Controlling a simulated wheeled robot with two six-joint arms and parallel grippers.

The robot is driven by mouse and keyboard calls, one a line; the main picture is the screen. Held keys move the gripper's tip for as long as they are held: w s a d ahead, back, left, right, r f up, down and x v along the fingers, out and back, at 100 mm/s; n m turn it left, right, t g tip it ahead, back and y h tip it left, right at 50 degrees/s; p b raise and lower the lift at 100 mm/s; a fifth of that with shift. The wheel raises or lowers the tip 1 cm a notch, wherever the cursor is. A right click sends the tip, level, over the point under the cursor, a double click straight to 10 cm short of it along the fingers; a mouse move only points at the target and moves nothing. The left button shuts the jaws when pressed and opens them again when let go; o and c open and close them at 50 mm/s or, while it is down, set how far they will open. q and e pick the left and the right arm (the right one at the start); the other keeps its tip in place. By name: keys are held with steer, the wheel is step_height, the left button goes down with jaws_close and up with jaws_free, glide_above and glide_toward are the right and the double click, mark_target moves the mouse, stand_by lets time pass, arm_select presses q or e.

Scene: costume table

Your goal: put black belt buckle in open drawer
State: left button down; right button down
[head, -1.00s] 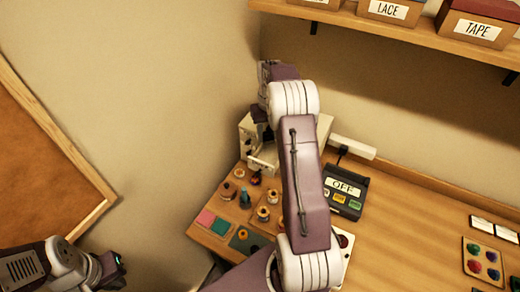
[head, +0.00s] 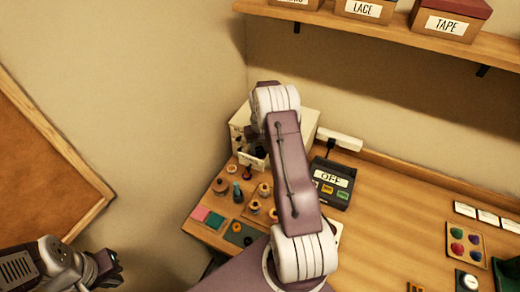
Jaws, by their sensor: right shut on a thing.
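A small white drawer unit (head: 304,120) stands at the table's back left corner. Its open drawer (head: 250,160) sticks out at the front, partly hidden by my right arm. My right gripper (head: 251,135) shows only as a dark part beside the arm's wrist, just above the open drawer. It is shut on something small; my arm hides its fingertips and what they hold. I cannot make out the black belt buckle anywhere. My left gripper (head: 112,268) is at the lower left, off the table, apparently open and empty.
Several thread spools (head: 264,190) stand in front of the drawer. Pink and green squares (head: 207,217) lie at the left edge. A black device with an OFF sign (head: 332,182) sits right of my arm. A paint palette (head: 465,245) lies right. The wood between is clear.

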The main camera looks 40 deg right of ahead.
steer(key=c, duration=1.1)
jaws_free()
steer(key=shift+w+f, duration=0.2)
steer(key=shift+c, duration=0.2)
steer(key=shift+s, duration=0.1)
